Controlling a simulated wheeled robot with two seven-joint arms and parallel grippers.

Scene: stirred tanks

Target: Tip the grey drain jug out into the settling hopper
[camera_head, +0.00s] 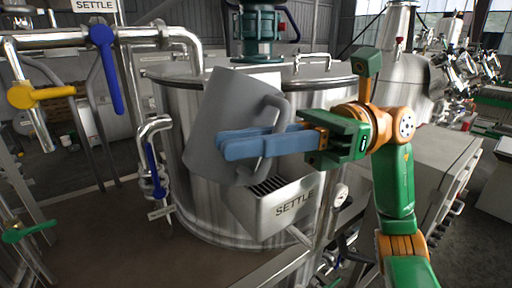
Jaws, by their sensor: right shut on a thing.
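The grey drain jug (222,110) is held tilted in front of the large steel tank. Its handle (279,115) is on the right side. My right gripper (222,145) has its blue fingers across the jug at the handle and is shut on it. The settling hopper (285,211) is a pale box marked SETTLE with a dark slotted grate on top, just below and to the right of the jug. The jug's lower end hides part of the hopper's left side. I cannot see what is inside the jug. My left gripper is not in view.
The steel tank (183,216) stands close behind the jug, with a green motor (262,30) on top. Pipes with a blue valve handle (105,67), a yellow one (40,96) and a green one (28,232) crowd the left. A gauge (341,195) sits right of the hopper.

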